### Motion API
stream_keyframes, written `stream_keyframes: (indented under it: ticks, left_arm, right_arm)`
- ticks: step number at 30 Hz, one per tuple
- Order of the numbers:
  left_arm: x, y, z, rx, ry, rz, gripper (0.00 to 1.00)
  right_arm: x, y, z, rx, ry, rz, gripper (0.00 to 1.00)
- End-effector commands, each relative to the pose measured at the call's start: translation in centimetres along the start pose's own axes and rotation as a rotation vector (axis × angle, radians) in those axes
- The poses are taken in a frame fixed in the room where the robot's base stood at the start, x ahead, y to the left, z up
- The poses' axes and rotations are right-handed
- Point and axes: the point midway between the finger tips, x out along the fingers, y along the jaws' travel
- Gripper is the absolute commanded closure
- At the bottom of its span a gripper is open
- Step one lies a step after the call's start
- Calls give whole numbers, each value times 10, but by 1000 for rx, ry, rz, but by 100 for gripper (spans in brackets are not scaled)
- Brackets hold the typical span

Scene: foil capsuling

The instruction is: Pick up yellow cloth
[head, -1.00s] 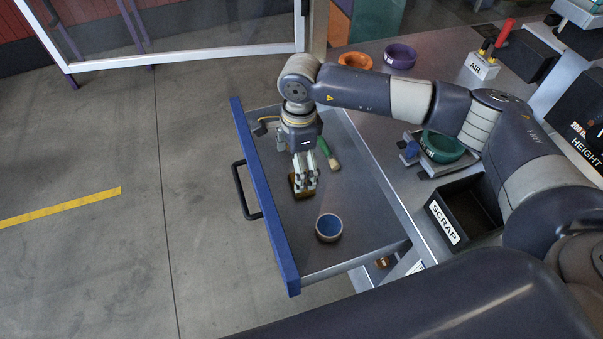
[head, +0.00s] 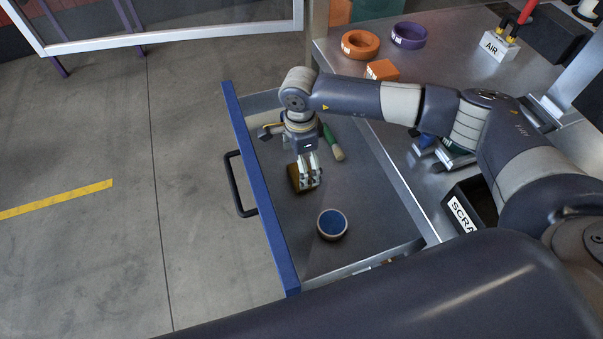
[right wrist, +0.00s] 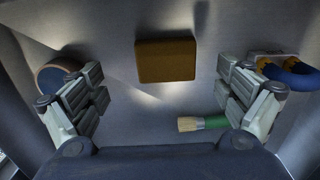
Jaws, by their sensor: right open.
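The yellow cloth (head: 295,179) looks like a small, folded, brownish-yellow pad lying on the floor of the open drawer (head: 350,195). In the right wrist view the cloth (right wrist: 166,60) lies flat between and beyond the spread fingers, with clear space on both sides. My right gripper (head: 310,180) points down into the drawer, close to the cloth, and partly covers its right side in the head view. In the right wrist view the right gripper (right wrist: 160,82) is open and holds nothing. My left gripper is not in view.
In the drawer are a blue-lined cup (head: 332,224), a green-handled brush (head: 333,143) and a blue loop with yellow ends (right wrist: 288,72). The drawer's blue front (head: 257,185) stands left. Orange (head: 360,44) and purple (head: 409,35) rings and a scrap bin (head: 462,212) are on the bench.

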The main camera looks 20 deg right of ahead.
Motion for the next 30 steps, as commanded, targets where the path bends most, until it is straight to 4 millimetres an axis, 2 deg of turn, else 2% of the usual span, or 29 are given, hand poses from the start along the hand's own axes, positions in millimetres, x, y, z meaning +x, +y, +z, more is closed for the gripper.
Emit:
stream_keyframes:
  ticks: [5, 13, 22, 23, 28, 30]
  left_arm:
    - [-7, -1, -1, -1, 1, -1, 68]
    - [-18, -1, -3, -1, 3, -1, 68]
    - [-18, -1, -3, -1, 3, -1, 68]
    - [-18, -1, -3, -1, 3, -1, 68]
    - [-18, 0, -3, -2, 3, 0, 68]
    - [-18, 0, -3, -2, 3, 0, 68]
  right_arm:
    - [12, -2, 0, 2, 1, 3, 6]
    - [48, -6, 0, 0, 0, 3, 6]
    - [55, -7, 0, 0, 0, 0, 6]
    - [55, -7, 0, 0, 0, 0, 8]
    - [55, -7, 0, 0, 0, 0, 47]
    - [55, -7, 0, 0, 0, 0, 50]
